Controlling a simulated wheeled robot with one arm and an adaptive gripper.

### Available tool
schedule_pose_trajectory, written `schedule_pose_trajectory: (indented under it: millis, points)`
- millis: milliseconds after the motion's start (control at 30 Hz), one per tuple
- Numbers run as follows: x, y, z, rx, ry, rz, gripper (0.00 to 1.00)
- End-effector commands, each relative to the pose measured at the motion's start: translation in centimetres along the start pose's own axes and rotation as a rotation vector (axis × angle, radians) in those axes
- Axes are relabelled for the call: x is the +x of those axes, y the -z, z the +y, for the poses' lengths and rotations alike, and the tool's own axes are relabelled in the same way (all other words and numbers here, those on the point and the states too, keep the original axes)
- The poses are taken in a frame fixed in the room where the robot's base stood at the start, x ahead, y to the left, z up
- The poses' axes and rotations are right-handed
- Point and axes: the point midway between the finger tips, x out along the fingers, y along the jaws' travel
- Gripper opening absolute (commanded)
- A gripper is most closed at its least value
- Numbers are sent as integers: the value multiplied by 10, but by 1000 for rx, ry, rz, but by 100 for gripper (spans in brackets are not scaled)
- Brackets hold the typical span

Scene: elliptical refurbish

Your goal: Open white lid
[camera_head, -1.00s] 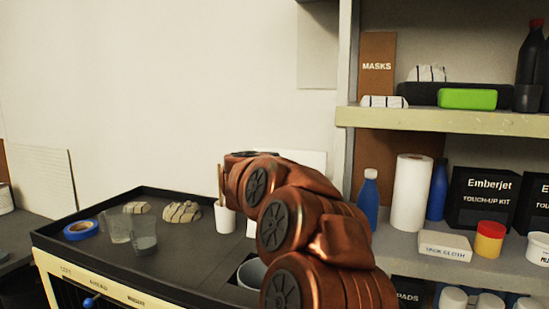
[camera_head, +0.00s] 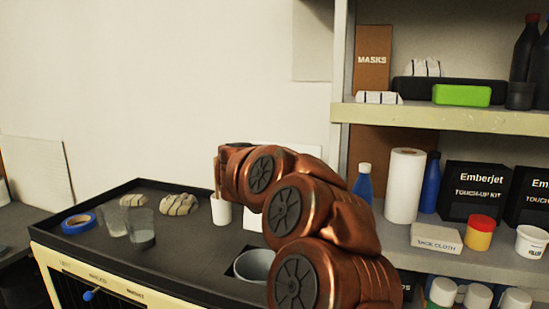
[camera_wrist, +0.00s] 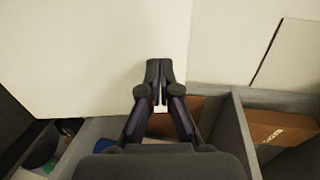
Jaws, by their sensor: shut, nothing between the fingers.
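My gripper (camera_wrist: 159,72) is shut and empty in the wrist view. Its fingertips are in front of a large plain white surface (camera_wrist: 80,50); I cannot tell whether this is the white lid or whether they touch it. In the head view my copper arm reaches over the black-topped cart, and its gripper is hidden. Bottles with white caps (camera_head: 443,291) stand at the lower right edge of the head view, and a white tub (camera_head: 531,240) sits on the shelf at the right. Which of these is the task's lid is unclear.
The cart (camera_head: 200,255) carries blue tape (camera_head: 78,223), clear cups (camera_head: 141,228) and a grey cup (camera_head: 255,266). The shelf unit (camera_head: 440,117) at the right holds a paper roll (camera_head: 404,186), a tack cloth box (camera_head: 436,238) and a red-lidded jar (camera_head: 480,232).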

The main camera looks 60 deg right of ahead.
Motion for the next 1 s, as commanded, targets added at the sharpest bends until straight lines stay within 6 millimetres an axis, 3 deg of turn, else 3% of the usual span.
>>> schedule_pose_trajectory:
  millis: [700, 1000]
  points:
    - [-97, -1, -5, 1, 1, -1, 0]
    - [-118, 0, -7, 1, 1, 3, 0]
